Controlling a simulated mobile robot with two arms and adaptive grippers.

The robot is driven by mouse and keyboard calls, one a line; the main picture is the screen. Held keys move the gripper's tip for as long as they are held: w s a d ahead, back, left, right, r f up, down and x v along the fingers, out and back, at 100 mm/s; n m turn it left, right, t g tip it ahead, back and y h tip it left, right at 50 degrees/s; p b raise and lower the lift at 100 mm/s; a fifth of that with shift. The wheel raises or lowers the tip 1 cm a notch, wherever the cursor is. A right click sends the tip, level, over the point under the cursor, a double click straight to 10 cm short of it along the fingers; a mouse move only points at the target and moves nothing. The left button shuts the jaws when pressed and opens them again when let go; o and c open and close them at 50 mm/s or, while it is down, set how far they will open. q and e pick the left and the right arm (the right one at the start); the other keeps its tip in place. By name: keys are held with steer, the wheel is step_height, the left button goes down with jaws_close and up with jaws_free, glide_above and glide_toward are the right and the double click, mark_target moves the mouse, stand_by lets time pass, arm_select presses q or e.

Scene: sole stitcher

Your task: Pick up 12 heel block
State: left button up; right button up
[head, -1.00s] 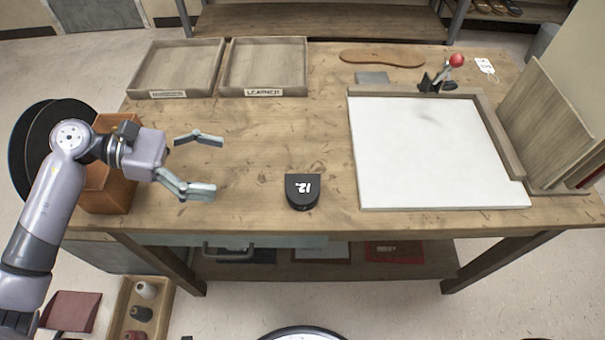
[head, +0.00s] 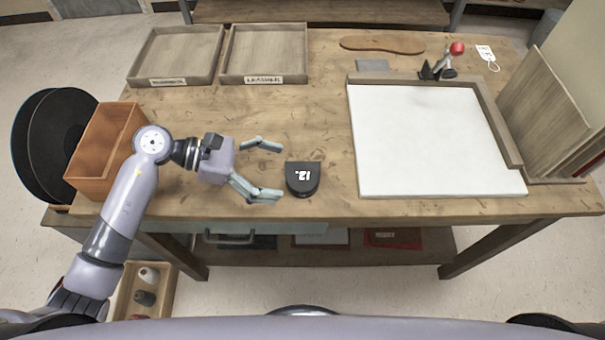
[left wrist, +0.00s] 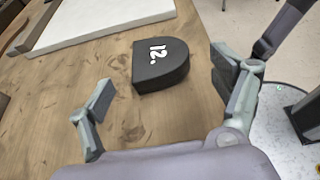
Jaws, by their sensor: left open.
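The black heel block (head: 302,179) marked 12 lies flat on the wooden workbench (head: 330,120), near its front edge. It also shows in the left wrist view (left wrist: 160,66), ahead of the fingers. My left gripper (head: 280,171) is open and empty just left of the block, its two fingers pointing right toward it. In the left wrist view the left gripper (left wrist: 160,92) has its fingers spread wide, with the block beyond and between their lines. The block appears untouched. My right gripper does not show.
Two wooden trays (head: 146,80) stand at the back left. An orange-brown box (head: 88,170) is at the left edge. A white board (head: 430,145) in a wooden frame lies right of the block. Bare bench surrounds the block.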

mark_target(299, 176)
arm_select(q)
steer(key=x, duration=0.4)
steer(key=shift+d, duration=0.15)
steer(key=shift+d+f, duration=0.15)
steer(key=shift+d, duration=0.25)
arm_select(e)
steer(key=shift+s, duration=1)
arm_select(q)
steer(key=shift+c, duration=0.6)
steer(key=c, duration=1.2)
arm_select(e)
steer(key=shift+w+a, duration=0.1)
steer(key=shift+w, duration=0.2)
